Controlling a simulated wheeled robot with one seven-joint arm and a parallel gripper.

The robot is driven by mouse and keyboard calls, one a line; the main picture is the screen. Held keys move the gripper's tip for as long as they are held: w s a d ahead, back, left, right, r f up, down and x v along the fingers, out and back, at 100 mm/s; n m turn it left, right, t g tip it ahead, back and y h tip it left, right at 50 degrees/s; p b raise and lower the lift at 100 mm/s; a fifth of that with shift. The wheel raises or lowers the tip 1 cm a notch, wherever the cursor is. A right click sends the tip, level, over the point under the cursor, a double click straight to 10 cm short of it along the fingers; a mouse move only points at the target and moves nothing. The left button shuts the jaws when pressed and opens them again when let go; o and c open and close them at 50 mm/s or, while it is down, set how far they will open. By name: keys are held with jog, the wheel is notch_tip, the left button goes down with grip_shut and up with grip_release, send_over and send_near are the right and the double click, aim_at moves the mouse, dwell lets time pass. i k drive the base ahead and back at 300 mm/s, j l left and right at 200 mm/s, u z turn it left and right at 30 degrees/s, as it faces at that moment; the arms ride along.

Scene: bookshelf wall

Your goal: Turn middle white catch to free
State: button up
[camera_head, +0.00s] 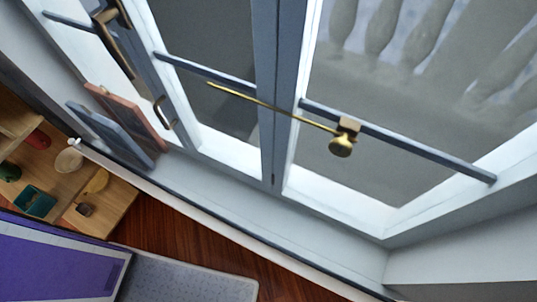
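My gripper is not in view. I cannot make out any catch that is plainly white and in a middle place. A long thin brass bar (275,108) lies slantwise across the white-framed glazed panels, over the grey upright post (276,90) between them. Its lower right end meets a brass knob (341,146) on a small block at the grey crossbar (420,148). A dark brass handle (117,45) is at the upper left. A small white piece (75,142) shows by the wooden shelf at the left; it is too small to identify.
A wooden shelf unit (112,207) at the lower left holds several small items. A blue-grey board (108,132) and a reddish board (128,112) lean by the frame. A purple panel (50,265) and a pale mat (190,280) lie at the bottom. Some reddish wood floor (170,235) is bare.

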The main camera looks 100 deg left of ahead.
aim_at(72, 141)
jog(key=k+l+u, duration=0.1)
jog(key=k+u, duration=0.5)
jog(key=u, duration=0.15)
jog(key=k+u, duration=0.4)
jog(key=k+j+u, duration=0.2)
jog(key=u, duration=0.15)
jog(key=l+z, duration=0.1)
jog(key=z, duration=0.25)
jog(key=k+l+z, duration=0.1)
jog(key=z, duration=0.25)
jog(key=l, duration=0.25)
jog(key=u, duration=0.45)
jog(key=l+u, duration=0.1)
jog(key=u, duration=0.35)
jog(key=k+u, duration=0.1)
jog(key=u, duration=1.2)
jog(key=k, duration=0.1)
